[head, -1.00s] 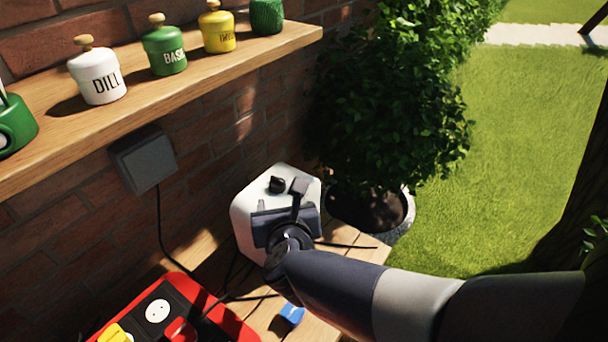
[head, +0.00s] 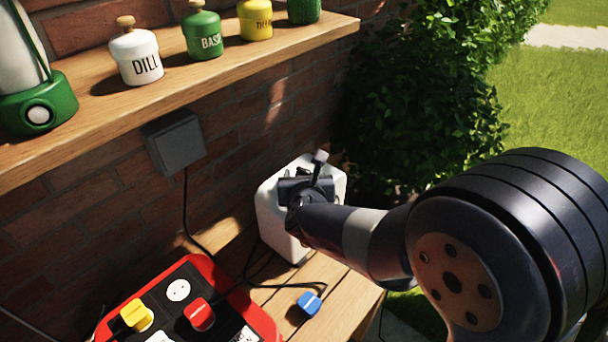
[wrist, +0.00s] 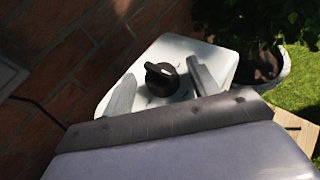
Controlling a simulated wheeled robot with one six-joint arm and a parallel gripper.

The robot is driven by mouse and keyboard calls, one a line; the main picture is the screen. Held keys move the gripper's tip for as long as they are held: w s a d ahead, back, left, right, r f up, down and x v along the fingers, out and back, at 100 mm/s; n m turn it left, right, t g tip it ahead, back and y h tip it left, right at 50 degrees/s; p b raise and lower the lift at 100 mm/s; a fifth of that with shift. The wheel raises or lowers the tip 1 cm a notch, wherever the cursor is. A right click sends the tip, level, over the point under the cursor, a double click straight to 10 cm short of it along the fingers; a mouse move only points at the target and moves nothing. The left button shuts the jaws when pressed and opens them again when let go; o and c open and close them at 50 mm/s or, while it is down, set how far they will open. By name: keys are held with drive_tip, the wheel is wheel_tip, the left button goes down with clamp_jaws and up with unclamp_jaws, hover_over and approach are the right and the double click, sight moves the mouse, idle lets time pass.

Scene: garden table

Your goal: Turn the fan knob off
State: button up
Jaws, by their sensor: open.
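A white box (head: 277,218) with rounded edges stands on the wooden table by the brick wall. It also shows in the wrist view (wrist: 185,55). A round black knob (wrist: 161,78) with a raised grip and a pale mark sits on the box's top. I cannot read any fan label on the box. My gripper (wrist: 158,88) is open, with one finger on each side of the knob and visible gaps between. In the head view my gripper (head: 305,178) is over the box's top and largely hides the knob.
A red panel (head: 262,322) with yellow (head: 136,315) and red (head: 199,314) knobs lies at front left. A blue block (head: 309,304) is on the table. A shelf (head: 200,85) with jars runs above, a grey wall box (head: 174,143) below it. Cables cross the table; a bush (head: 420,100) stands behind.

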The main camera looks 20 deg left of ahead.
drive_tip(key=shift+c, duration=0.5)
drive_tip(key=c, duration=0.9)
drive_tip(key=shift+w, duration=0.1)
